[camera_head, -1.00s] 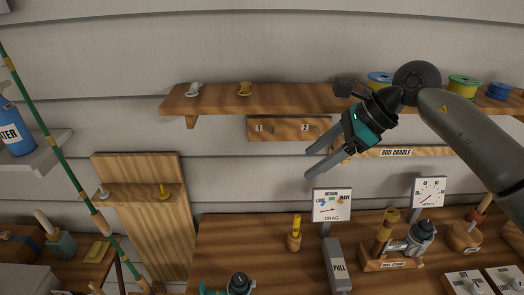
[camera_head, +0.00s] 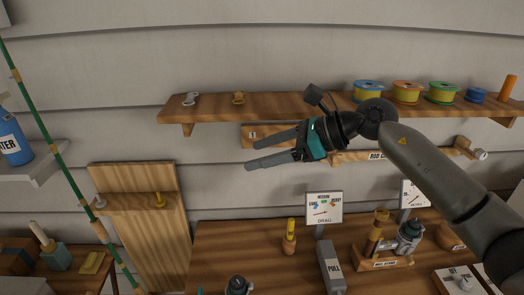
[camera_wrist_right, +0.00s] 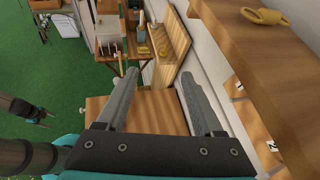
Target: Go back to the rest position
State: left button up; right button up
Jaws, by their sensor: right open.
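My right gripper (camera_head: 272,151) is in the air in front of the wall, just below the wall shelf and above the workbench. Its two long grey fingers point left and stand apart with nothing between them. In the right wrist view the open fingers (camera_wrist_right: 158,100) also show empty. At the bottom of the head view a teal and dark piece (camera_head: 237,285) is cut off, and I cannot tell what it is. At the left of the right wrist view a dark gripper-like part (camera_wrist_right: 30,112) hangs over green floor; its jaws are too small to read.
The wall shelf (camera_head: 290,103) holds several line spools (camera_head: 406,91) and small rings. The workbench (camera_head: 215,250) carries a DRAG sign (camera_head: 324,207), a PULL post (camera_head: 331,265) and a reel stand (camera_head: 385,263). A green rod (camera_head: 66,170) leans at the left near an upright board (camera_head: 165,240).

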jog(key=s+a+r+m+t+y, duration=0.25)
jog(key=r+m+t+y, duration=0.55)
jog(key=m, duration=0.5)
jog(key=s+d+f+m+t+h, duration=0.2)
jog(key=d+f+m+h, duration=0.65)
jog(key=m, duration=0.65)
jog(key=s+d+f+m+t+h, duration=0.1)
jog(key=d+f+m+h, duration=0.5)
jog(key=f+m+h, duration=0.55)
jog(key=s+f+m+g, duration=0.5)
jog(key=s+f+g, duration=0.15)
jog(key=s, duration=0.55)
jog(key=s+f+m+g, duration=0.5)
jog(key=s+f, duration=0.3)
jog(key=s, duration=0.4)
notch_tip(320, 180, down, 30)
jog(key=s+g+b, duration=0.1)
jog(key=s+b, duration=0.1)
jog(key=b, duration=0.6)
jog(key=s+d+f+g+b, duration=0.1)
jog(key=s+f+b, duration=0.3)
jog(key=s+f, duration=0.3)
jog(key=s+d+f+b, duration=0.2)
jog(key=s+f+b, duration=0.2)
jog(key=s+f, duration=0.4)
notch_tip(320, 180, down, 7)
jog(key=shift+s+f+g, duration=0.2)
jog(key=shift+g, duration=0.15)
